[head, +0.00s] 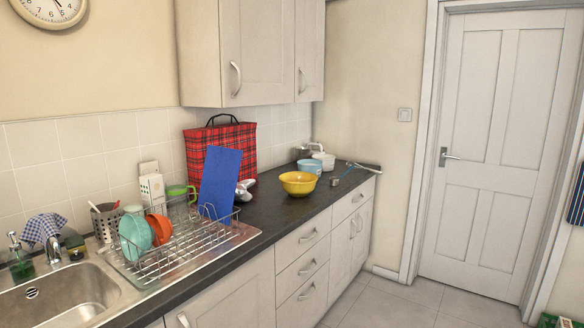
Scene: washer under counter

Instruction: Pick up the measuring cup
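A small grey metal cup (335,181) sits on the dark counter, right of the yellow bowl (298,183). It looks like the measuring cup, though it is too small to be sure. A thin dark piece beside it may be its handle. Neither of my grippers is in view.
The dark counter (262,212) carries a light blue bowl (310,167), a white container (325,160), a long dark utensil (368,167), a red tartan bag (222,150), a blue board (218,182) and a dish rack (180,250). Wall cupboards (255,50) hang above.

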